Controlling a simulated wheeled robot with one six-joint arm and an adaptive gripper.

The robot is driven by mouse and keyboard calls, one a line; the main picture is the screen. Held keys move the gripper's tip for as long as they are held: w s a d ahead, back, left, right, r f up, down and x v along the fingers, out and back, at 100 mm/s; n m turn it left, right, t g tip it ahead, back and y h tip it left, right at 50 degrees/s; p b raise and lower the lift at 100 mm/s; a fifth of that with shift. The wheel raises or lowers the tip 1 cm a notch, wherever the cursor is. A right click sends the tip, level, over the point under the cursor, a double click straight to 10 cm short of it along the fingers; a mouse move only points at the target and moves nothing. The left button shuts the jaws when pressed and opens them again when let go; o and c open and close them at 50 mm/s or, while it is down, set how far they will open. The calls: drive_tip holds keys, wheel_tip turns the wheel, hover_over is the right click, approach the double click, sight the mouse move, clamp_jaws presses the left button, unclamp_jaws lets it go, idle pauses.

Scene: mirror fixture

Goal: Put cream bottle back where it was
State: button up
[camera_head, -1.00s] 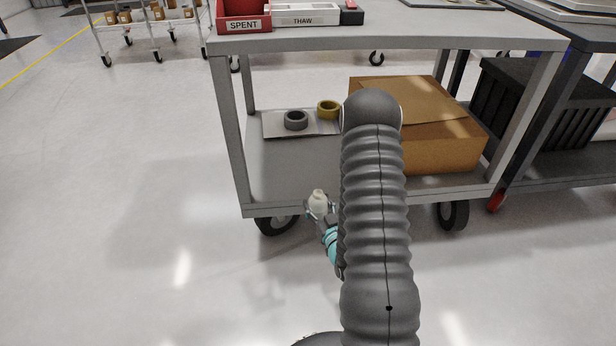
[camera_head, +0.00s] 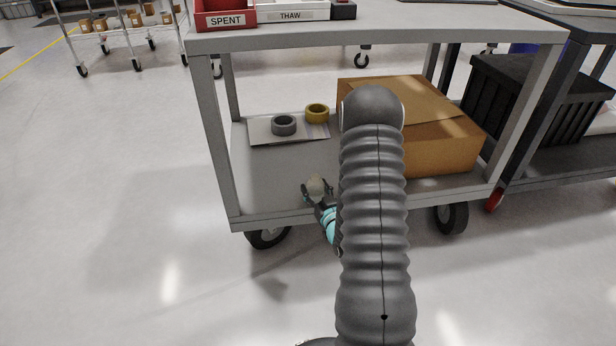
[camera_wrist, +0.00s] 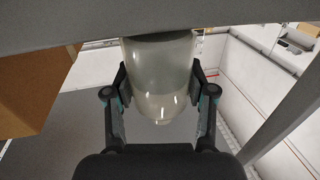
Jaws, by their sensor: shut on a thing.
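The cream bottle (camera_head: 316,186) is pale and rounded. My gripper (camera_head: 317,191) is shut on it, with one finger on each side, near the front of the cart's lower shelf (camera_head: 275,180). In the wrist view the bottle (camera_wrist: 160,75) stands between the two fingers (camera_wrist: 160,90), and a grey cart edge (camera_wrist: 60,28) crosses the top of the picture and hides one end of the bottle. I cannot tell whether the bottle touches the shelf.
The upper shelf (camera_head: 380,35) overhangs, with a red SPENT bin (camera_head: 225,8) and white THAW bin (camera_head: 290,8).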

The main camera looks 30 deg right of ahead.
drive_tip(key=w, duration=0.6)
drive_tip(key=shift+w+d, duration=0.25)
drive_tip(key=shift+w, duration=0.1)
drive_tip(key=shift+w+f, duration=0.1)
drive_tip(key=shift+f, duration=0.05)
drive_tip(key=shift+f, duration=0.15)
drive_tip(key=o, duration=1.4)
drive_tip(key=shift+c, duration=0.2)
